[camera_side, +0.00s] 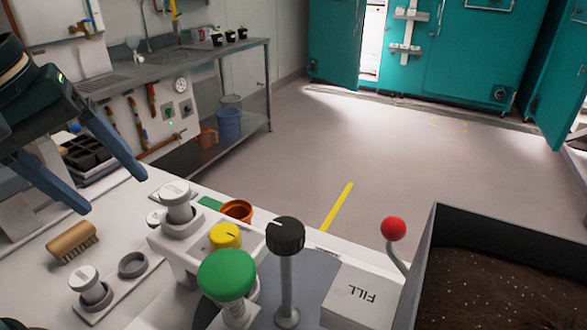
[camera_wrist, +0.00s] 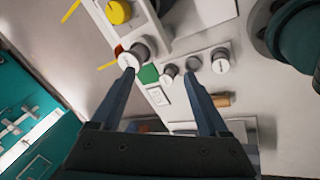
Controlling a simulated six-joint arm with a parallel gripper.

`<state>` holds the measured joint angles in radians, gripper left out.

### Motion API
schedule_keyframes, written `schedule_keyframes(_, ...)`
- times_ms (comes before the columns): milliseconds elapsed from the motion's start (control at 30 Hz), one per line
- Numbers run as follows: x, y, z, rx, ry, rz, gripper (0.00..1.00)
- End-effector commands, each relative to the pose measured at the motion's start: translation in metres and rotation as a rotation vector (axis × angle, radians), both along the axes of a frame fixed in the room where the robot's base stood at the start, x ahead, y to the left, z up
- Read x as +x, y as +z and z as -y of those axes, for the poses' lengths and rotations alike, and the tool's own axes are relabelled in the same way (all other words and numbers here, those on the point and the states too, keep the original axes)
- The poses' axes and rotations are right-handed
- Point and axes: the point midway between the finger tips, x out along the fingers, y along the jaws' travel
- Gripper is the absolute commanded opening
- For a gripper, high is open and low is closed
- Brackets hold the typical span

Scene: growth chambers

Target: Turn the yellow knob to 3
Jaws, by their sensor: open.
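The yellow knob (camera_side: 226,236) is on a white panel in the side view, behind the large green knob (camera_side: 227,273) and left of a tall black knob (camera_side: 285,236). A dark pointer line shows on its top; I cannot read any numbers around it. In the wrist view the yellow knob (camera_wrist: 119,12) is at the top, beyond my left fingertip. My gripper (camera_side: 112,180) is at the left of the side view, above the bench and apart from the knob. In the wrist view its two fingers (camera_wrist: 160,72) are wide apart with nothing held.
White-grey knobs (camera_side: 175,199) stand beside the yellow one, and another (camera_side: 90,287) is at front left. A wooden brush (camera_side: 73,242), an orange pot (camera_side: 237,210), a FILL box (camera_side: 360,296), a red-ball lever (camera_side: 394,229) and a soil bin (camera_side: 430,240) are around.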

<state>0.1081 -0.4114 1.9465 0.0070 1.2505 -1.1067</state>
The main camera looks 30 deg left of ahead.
Motion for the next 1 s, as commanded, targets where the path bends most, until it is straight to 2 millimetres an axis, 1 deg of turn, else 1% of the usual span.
schedule_keyframes(33, 0.010, 0.005, 0.008, -0.033, 0.075, -0.033, 0.78)
schedule_keyframes(133, 0.026, 0.012, 0.022, -0.085, 0.225, -0.095, 0.78)
schedule_keyframes(200, 0.038, 0.012, 0.034, -0.108, 0.311, -0.134, 0.78)
schedule_keyframes(300, 0.051, 0.009, 0.053, -0.120, 0.401, -0.187, 0.78)
schedule_keyframes(400, 0.062, 0.000, 0.071, -0.112, 0.435, -0.229, 0.78)
schedule_keyframes(533, 0.070, -0.014, 0.089, -0.087, 0.403, -0.264, 0.78)
schedule_keyframes(700, 0.068, -0.030, 0.099, -0.057, 0.373, -0.302, 0.78)
schedule_keyframes(867, 0.068, -0.041, 0.100, -0.055, 0.369, -0.304, 0.78)
schedule_keyframes(1000, 0.068, -0.056, 0.099, -0.055, 0.369, -0.304, 0.78)
